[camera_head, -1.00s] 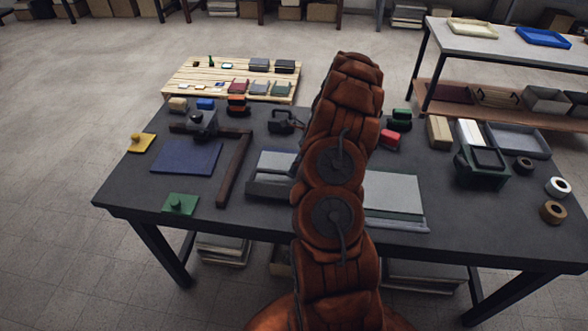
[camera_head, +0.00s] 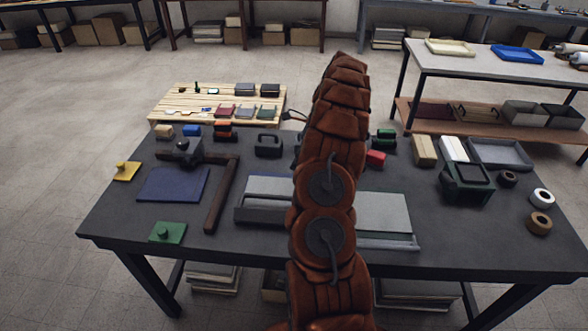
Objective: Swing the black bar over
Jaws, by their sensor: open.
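I cannot tell for certain which piece is the black bar. A dark brown-black bar (camera_head: 222,196) lies at the right side of a blue pad (camera_head: 172,184) and meets another dark bar along the pad's back edge, forming an L. A black clamp-like piece (camera_head: 184,150) sits on that back bar. A grey plate assembly (camera_head: 270,190) with a dark front strip lies mid-table, partly behind my arm, and a grey panel (camera_head: 385,215) shows to its right. My arm rises in front of the table; my gripper is hidden behind it.
A black handled block (camera_head: 268,145) stands left of my arm. A red block (camera_head: 376,158), a dark green frame box (camera_head: 467,183) and tape rolls (camera_head: 542,198) are right. A green plate (camera_head: 167,233) and a yellow plate (camera_head: 126,171) are left. A wooden pallet (camera_head: 175,103) is behind.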

